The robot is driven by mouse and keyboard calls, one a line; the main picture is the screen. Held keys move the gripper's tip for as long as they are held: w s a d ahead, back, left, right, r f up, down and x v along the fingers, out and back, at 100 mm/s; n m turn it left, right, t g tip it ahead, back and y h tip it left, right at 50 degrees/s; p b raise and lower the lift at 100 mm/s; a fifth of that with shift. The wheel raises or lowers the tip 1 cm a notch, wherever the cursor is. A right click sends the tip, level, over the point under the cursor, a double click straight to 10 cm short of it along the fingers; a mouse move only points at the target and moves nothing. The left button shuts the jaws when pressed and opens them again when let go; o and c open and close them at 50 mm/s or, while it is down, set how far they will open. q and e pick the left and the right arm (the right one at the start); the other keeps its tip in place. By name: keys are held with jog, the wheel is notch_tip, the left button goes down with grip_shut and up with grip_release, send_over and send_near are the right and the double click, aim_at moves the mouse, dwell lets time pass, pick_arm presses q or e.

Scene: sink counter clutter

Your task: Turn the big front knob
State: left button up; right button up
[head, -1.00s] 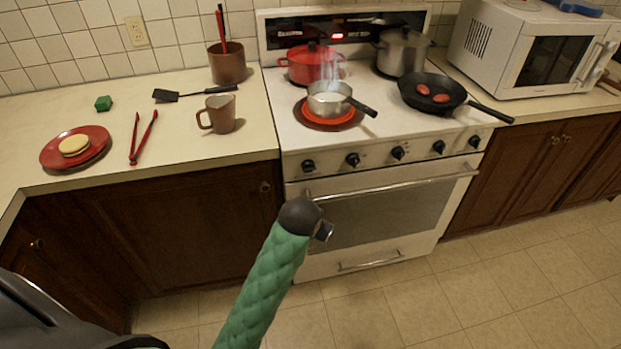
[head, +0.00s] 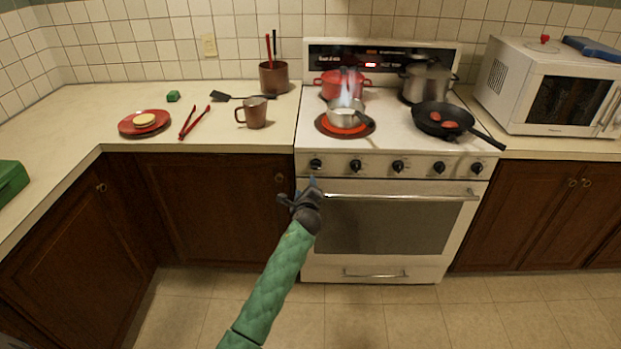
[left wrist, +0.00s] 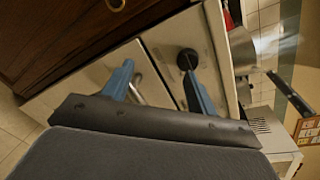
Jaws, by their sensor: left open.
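The white stove (head: 385,180) has a row of several black knobs on its front panel. The leftmost knob (head: 316,164) is just above my left gripper (head: 299,190). My left gripper is open and empty, in front of the stove's left edge near the oven handle's left end. In the left wrist view, a round black knob (left wrist: 187,60) shows at the tip of the right blue finger, not between the fingers. Whether the finger touches it I cannot tell. I cannot tell by size which knob is the big one. My right gripper is not in view.
The oven handle (head: 400,197) runs below the knobs. A steaming saucepan (head: 347,117) sits on a glowing burner, and a black frying pan (head: 442,119) points its handle forward right. A brown mug (head: 256,113) stands on the left counter. The floor in front is clear.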

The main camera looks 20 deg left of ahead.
aim_at(316, 168)
pick_arm(q)
jog(key=w+m, duration=0.2)
jog(key=m, duration=0.1)
jog(key=w+r+m+t+h+p, duration=0.1)
jog(key=w+m, duration=0.2)
jog(key=w+r+m+t, duration=0.1)
jog(key=w+m, duration=0.2)
jog(key=shift+w+d+r+h, duration=0.1)
jog(key=shift+d+h, duration=0.3)
jog(key=shift+w, duration=0.2)
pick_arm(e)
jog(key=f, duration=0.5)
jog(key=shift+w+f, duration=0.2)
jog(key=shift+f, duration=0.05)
pick_arm(q)
jog(key=c, duration=1)
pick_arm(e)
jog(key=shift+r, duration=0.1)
